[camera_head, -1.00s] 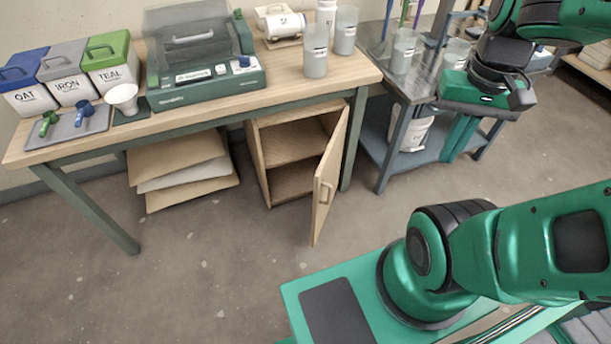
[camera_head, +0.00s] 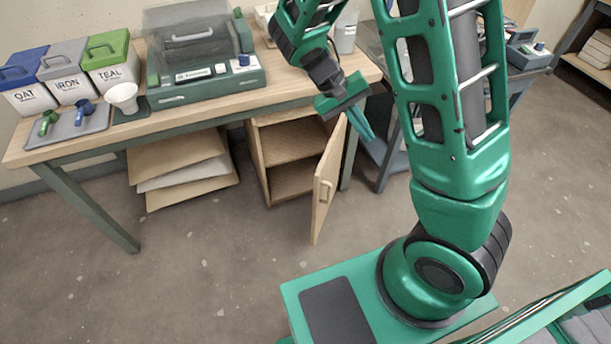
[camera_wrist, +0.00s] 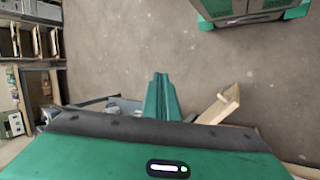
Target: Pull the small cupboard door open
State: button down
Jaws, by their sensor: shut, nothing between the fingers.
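The small wooden cupboard (camera_head: 259,163) stands under the bench, with its front open and a shelf showing inside. Its door (camera_head: 328,185) is swung out towards me, well away from the opening, and has a pale handle (camera_head: 325,192) on its face. My gripper (camera_head: 368,132) is shut and empty, fingers pointing down, just right of the door's top and apart from it in the picture. In the wrist view my shut fingers (camera_wrist: 162,80) show in the middle, with what looks like the door's top edge (camera_wrist: 220,105) to their right.
The wooden bench (camera_head: 215,112) above the cupboard holds a green machine (camera_head: 205,88), lidded bins and a tray. Folded sheets (camera_head: 185,175) lie left of the cupboard. A grey metal table (camera_head: 378,160) stands to the right, partly behind my arm. The floor before the door is clear.

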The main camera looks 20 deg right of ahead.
jog(key=w+a+f+n+t+h, duration=0.4)
jog(key=a+f+t, duration=0.3)
jog(key=a+f, duration=0.5)
jog(key=w+a+f+n+t+h, duration=0.2)
jog(key=a+f+n+t+h, duration=0.4)
jog(key=a+f, duration=0.6)
jog(key=w+d+t+y, duration=0.1)
jog(key=w+d, duration=0.2)
jog(key=d, duration=0.8)
jog(key=shift+d+f, duration=0.2)
jog(key=shift+d, duration=0.1)
